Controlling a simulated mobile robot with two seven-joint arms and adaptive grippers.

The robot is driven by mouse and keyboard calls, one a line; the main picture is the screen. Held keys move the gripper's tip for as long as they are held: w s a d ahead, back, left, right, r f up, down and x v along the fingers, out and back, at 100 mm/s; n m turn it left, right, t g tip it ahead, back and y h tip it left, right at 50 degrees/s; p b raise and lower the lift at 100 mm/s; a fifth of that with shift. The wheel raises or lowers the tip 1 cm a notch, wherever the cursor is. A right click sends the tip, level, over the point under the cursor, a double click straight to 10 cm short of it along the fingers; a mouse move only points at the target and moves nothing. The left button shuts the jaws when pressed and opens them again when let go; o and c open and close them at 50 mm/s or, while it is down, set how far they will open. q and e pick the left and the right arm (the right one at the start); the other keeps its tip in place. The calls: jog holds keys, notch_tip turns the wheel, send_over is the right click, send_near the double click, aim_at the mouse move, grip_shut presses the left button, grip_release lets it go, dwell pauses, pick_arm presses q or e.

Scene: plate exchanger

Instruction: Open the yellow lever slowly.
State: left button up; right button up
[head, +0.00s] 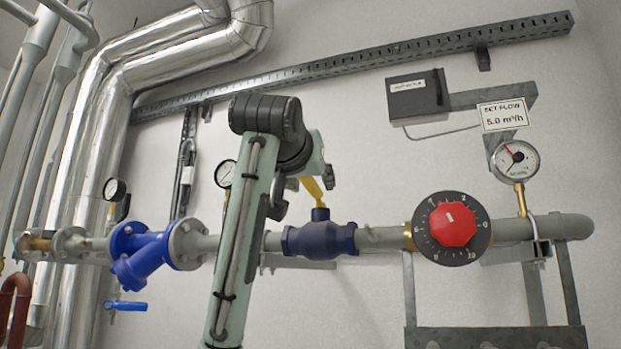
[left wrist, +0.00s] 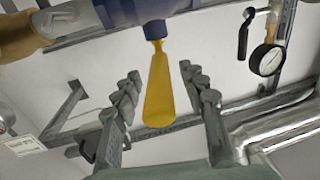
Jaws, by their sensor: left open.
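The yellow lever (head: 315,190) sits on top of the dark blue valve (head: 320,241) on the grey pipe. It stands up from the valve with a tilt to the left in the head view, its upper part hidden by my gripper. The left wrist view shows the lever (left wrist: 159,92) hanging from the valve body (left wrist: 160,8) at the top of the picture. My left gripper (left wrist: 160,74) is open, with one finger on each side of the lever and visible gaps on both sides. My right gripper is not in view.
A red dial (head: 452,224) with a black scale is on the pipe to the right, below a pressure gauge (head: 516,161) and a "SET FLOW 5.0 m³/h" sign (head: 503,115). A blue strainer (head: 140,254) is to the left. A grey box (head: 418,97) hangs above.

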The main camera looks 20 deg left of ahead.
pick_arm(q)
jog(key=shift+w, duration=0.4)
jog(key=shift+c, duration=0.6)
grip_shut()
